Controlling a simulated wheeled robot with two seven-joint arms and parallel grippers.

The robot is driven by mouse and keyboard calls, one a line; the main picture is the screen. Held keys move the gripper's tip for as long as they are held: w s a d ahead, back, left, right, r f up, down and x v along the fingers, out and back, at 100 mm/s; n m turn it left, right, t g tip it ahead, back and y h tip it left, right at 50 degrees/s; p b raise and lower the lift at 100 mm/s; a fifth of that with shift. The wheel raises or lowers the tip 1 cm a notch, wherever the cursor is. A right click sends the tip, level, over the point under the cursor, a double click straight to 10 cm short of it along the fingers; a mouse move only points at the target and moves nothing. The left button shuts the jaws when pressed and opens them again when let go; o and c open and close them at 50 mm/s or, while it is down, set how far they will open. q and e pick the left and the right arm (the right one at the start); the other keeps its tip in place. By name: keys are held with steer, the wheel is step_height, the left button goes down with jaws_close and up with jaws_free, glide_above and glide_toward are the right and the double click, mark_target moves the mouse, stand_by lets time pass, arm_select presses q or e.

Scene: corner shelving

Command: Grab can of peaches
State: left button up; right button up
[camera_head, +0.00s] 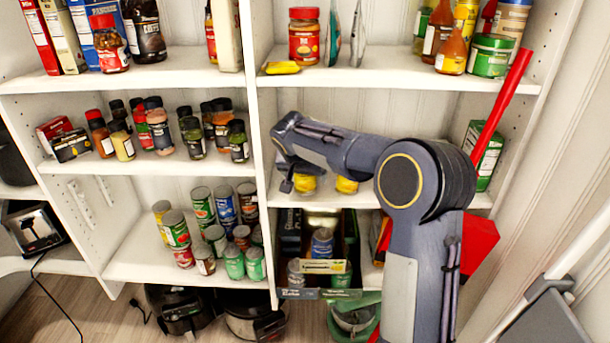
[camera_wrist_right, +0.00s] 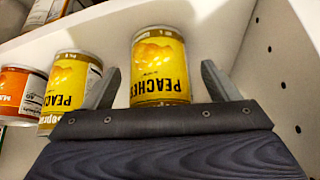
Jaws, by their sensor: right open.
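A yellow can of peaches (camera_wrist_right: 160,62) stands between the two fingers of my right gripper (camera_wrist_right: 158,80) in the right wrist view. A second yellow can (camera_wrist_right: 72,88) stands just left of the left finger. In the head view, two yellow cans (camera_head: 305,183) (camera_head: 347,185) show partly under my right forearm on the middle shelf. My left gripper is not in view.
An orange-labelled can (camera_wrist_right: 20,92) stands farther left in the wrist view. The shelf's side wall (camera_wrist_right: 275,50) is close on the right. In the head view, a green box (camera_head: 484,155) stands at the right of that shelf, and a red pole (camera_head: 510,95) leans there.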

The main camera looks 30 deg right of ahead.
steer(key=c, duration=1.2)
steer(key=shift+c, duration=0.4)
